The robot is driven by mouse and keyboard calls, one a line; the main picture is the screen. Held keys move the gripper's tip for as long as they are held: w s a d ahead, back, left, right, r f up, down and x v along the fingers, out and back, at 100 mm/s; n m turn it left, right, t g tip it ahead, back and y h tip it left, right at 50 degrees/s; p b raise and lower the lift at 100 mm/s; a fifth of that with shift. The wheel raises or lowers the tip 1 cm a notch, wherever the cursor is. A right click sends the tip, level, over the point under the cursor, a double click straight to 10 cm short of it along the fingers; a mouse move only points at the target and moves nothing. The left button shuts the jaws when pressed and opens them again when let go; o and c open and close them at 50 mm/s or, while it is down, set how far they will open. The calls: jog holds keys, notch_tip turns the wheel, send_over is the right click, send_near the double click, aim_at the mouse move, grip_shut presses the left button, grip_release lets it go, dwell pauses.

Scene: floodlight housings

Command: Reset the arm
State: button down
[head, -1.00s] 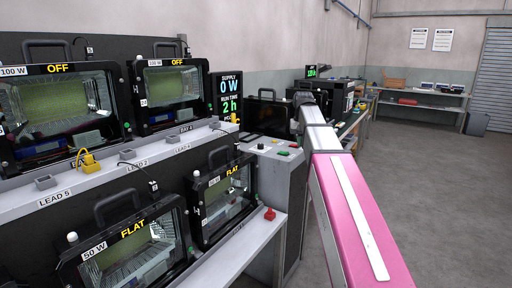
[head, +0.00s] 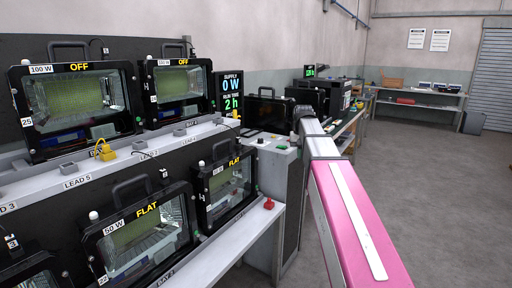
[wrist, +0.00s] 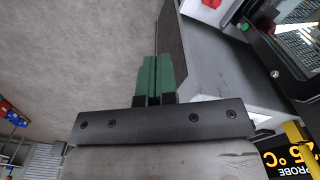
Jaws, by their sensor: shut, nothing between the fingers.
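My arm stretches forward in the head view as a pink and white link (head: 350,215) with a grey joint beyond it. Its far end is hard to make out there against the dark equipment. In the wrist view my gripper (wrist: 151,75) shows two green fingers lying side by side with no gap of note. They are shut and hold nothing. Bare grey floor (wrist: 80,60) lies beyond them on the left. A grey shelf-like surface (wrist: 215,70) with a dark side panel is just right of the fingertips.
Floodlight housings marked OFF (head: 80,105) and FLAT (head: 145,240) stand in two rows on the left. A grey cabinet (head: 285,195) with buttons stands close left of my arm. Open floor (head: 440,190) lies to the right.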

jog(key=s+f, duration=0.7)
jog(key=f, duration=0.4)
jog(key=s+f, duration=0.7)
jog(key=f, duration=0.4)
jog(key=s+f, duration=0.7)
jog(key=f, duration=0.4)
jog(key=shift+f+n, duration=0.3)
jog(key=shift+f, duration=0.1)
